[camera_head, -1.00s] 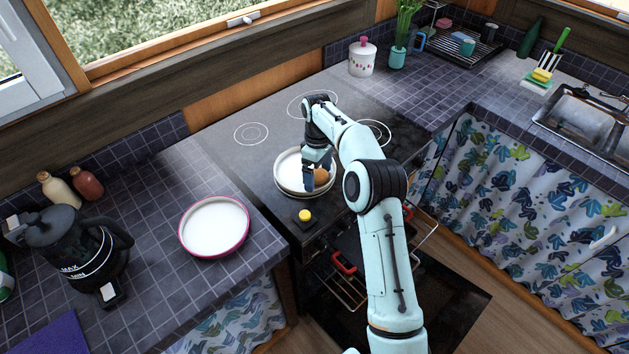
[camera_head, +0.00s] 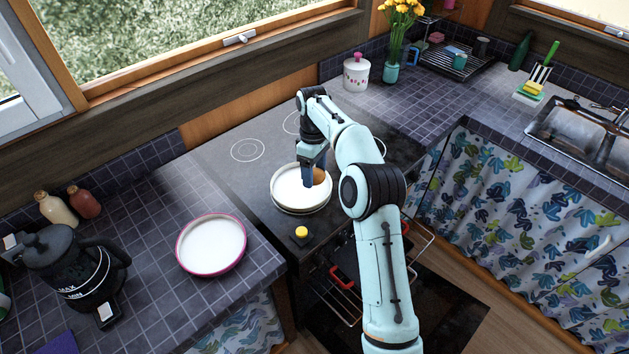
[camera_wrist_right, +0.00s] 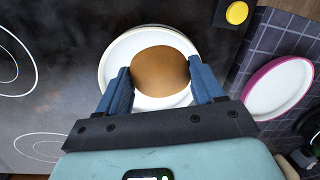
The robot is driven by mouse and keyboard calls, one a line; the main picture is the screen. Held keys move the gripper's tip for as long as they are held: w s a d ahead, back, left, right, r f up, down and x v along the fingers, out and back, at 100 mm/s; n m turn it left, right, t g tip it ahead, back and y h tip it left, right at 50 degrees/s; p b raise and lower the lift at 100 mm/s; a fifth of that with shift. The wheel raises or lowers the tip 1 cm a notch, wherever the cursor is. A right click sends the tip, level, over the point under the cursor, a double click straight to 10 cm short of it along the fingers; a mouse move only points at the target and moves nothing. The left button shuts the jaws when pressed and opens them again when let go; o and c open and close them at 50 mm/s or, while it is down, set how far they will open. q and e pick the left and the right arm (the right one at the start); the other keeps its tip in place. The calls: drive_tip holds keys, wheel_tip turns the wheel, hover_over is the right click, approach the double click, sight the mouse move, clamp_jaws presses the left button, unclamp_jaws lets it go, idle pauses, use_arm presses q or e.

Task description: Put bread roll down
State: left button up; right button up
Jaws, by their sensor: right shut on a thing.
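The bread roll (camera_head: 319,176) is brown and rounded. It shows more fully in the right wrist view (camera_wrist_right: 160,75), between the two blue fingers of my right gripper (camera_wrist_right: 160,84). My right gripper (camera_head: 312,178) is shut on the roll, over a stack of white plates (camera_head: 288,197) on the stove. In the wrist view the white plate (camera_wrist_right: 122,50) lies behind the roll. I cannot tell whether the roll touches the plate. In the head view the fingers partly hide the roll. My left gripper is not in view.
A pink-rimmed white plate (camera_head: 211,245) lies on the tiled counter left of the stove. A dark kettle (camera_head: 75,265) and two bottles (camera_head: 70,205) stand farther left. A small yellow-topped object (camera_head: 301,233) sits in front of the plates. The stove top behind is clear.

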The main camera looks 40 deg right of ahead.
drive_tip(key=shift+m, duration=0.5)
drive_tip(key=r, duration=0.4)
drive_tip(key=shift+w+a+r, duration=0.15)
drive_tip(key=shift+w+a, duration=0.05)
drive_tip(key=shift+w, duration=0.15)
drive_tip(key=w+a+r+m+t+h, duration=0.1)
drive_tip(key=a+r+m+t+h, duration=0.2)
drive_tip(key=r+m, duration=0.5)
drive_tip(key=b, duration=0.1)
hover_over(301, 197)
drive_tip(key=s+a+f+x, duration=0.1)
drive_tip(key=s+a+x, duration=0.1)
drive_tip(key=x, duration=1.1)
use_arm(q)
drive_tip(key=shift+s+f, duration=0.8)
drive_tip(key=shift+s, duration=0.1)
use_arm(e)
drive_tip(key=shift+g, duration=0.3)
drive_tip(key=shift+w+a+f, duration=0.1)
drive_tip(key=shift+a+f, duration=0.1)
drive_tip(key=shift+f, duration=1.2)
drive_tip(key=shift+a+f, duration=0.2)
drive_tip(key=shift+f, duration=1.25)
drive_tip(key=shift+f, duration=0.1)
drive_tip(key=shift+f+b, duration=0.15)
drive_tip(key=shift+b, duration=0.15)
drive_tip(key=o, duration=0.9)
drive_tip(key=shift+c, duration=0.2)
